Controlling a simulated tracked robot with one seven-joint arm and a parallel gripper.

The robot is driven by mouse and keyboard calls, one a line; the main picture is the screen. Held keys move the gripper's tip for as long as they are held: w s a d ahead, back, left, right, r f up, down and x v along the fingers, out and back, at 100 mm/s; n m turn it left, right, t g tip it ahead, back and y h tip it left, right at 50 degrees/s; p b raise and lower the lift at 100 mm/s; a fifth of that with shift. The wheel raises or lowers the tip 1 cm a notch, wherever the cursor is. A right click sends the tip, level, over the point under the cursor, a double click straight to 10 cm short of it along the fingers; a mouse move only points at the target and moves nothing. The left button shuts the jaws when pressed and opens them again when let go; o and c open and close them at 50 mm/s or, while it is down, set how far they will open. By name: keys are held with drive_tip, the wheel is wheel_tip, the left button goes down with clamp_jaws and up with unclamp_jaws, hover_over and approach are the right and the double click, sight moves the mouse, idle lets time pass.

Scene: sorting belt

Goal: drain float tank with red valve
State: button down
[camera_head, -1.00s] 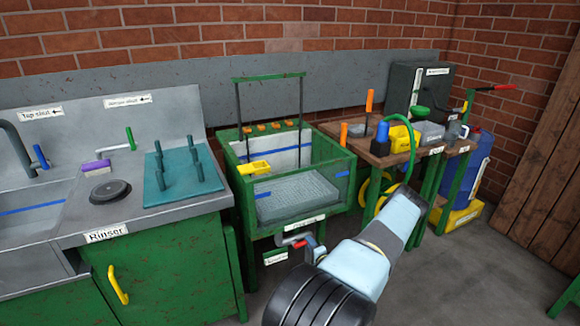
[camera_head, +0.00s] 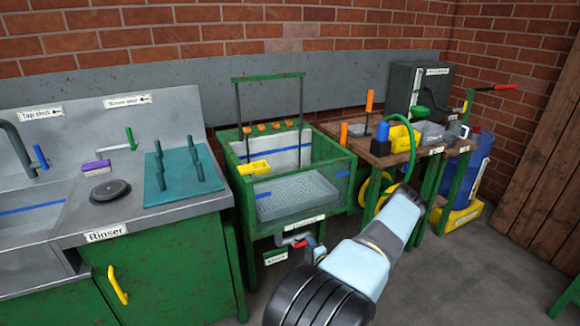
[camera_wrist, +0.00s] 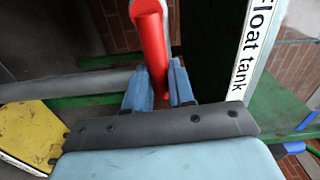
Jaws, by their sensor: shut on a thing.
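The float tank (camera_head: 243,203) is a green-framed, glass-sided tank in the middle of the head view. A grey perforated tray (camera_head: 295,195) lies inside it. A pipe with the red valve handle (camera_head: 299,244) comes out below its front edge. In the wrist view the red handle (camera_wrist: 150,38) runs down between the blue fingers of my gripper (camera_wrist: 160,85), which is shut on it. In the head view my gripper (camera_head: 312,247) is small and partly hidden by my arm. The float tank label (camera_wrist: 257,40) is just right of the handle. The water level is hard to tell.
A rinser cabinet (camera_head: 165,255) with a sink stands at the left. A wooden bench (camera_head: 385,158) with tools and a blue drum (camera_head: 478,165) are at the right. A yellow scoop (camera_head: 254,168) sits at the tank's left.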

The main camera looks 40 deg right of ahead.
drive_tip(key=shift+a, duration=0.1)
drive_tip(key=shift+a+r+n, duration=0.1)
drive_tip(key=shift+r+n, duration=0.25)
drive_tip(key=shift+n, duration=0.4)
drive_tip(key=shift+a+r+n, duration=0.1)
drive_tip(key=shift+r+n, duration=0.25)
drive_tip(key=shift+n, duration=0.4)
drive_tip(key=shift+a+r+n, duration=0.15)
drive_tip(key=shift+r+n, duration=0.25)
drive_tip(key=shift+n, duration=0.35)
drive_tip(key=shift+a+r+n, duration=0.1)
drive_tip(key=shift+r+n, duration=0.25)
drive_tip(key=shift+n, duration=0.4)
drive_tip(key=shift+w, duration=0.1)
